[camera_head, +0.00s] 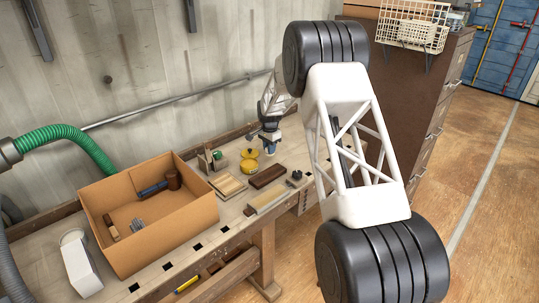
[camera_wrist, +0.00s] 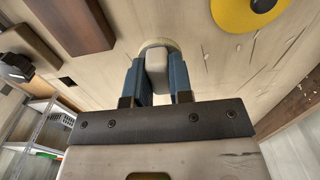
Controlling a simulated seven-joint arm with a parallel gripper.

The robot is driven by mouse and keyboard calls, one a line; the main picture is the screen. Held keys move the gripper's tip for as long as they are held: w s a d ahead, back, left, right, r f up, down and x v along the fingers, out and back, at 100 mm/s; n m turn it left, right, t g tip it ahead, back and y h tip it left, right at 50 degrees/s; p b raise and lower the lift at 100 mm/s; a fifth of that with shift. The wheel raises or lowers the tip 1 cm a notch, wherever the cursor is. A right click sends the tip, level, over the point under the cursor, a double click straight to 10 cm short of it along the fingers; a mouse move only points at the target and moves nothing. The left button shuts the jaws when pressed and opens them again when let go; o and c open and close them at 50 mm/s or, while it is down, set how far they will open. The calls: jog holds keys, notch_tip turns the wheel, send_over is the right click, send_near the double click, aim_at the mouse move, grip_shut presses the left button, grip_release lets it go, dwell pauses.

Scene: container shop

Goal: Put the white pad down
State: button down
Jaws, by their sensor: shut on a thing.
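My gripper (camera_head: 269,146) is low over the back right part of the workbench (camera_head: 215,235). In the wrist view my gripper (camera_wrist: 157,85) has its two blue fingers closed on the white pad (camera_wrist: 156,62), a small pale block with a rounded outline. A cream rounded edge shows just beyond the fingertips, close to the bench top. I cannot tell whether the pad touches the bench. In the head view the pad is too small and too covered by the fingers to make out.
A yellow round object (camera_head: 250,166) and a dark brown block (camera_head: 267,176) lie close to my gripper. A pale wooden block (camera_head: 228,186) lies farther left. An open cardboard box (camera_head: 160,240) with several tools stands on the left. A brown cabinet (camera_head: 405,90) stands right.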

jog(key=shift+f, duration=1.75)
jog(key=shift+f, duration=0.1)
jog(key=c, duration=1)
grip_release()
notch_tip(320, 180, up, 12)
jog(key=shift+r, duration=0.1)
jog(key=shift+r, duration=0.1)
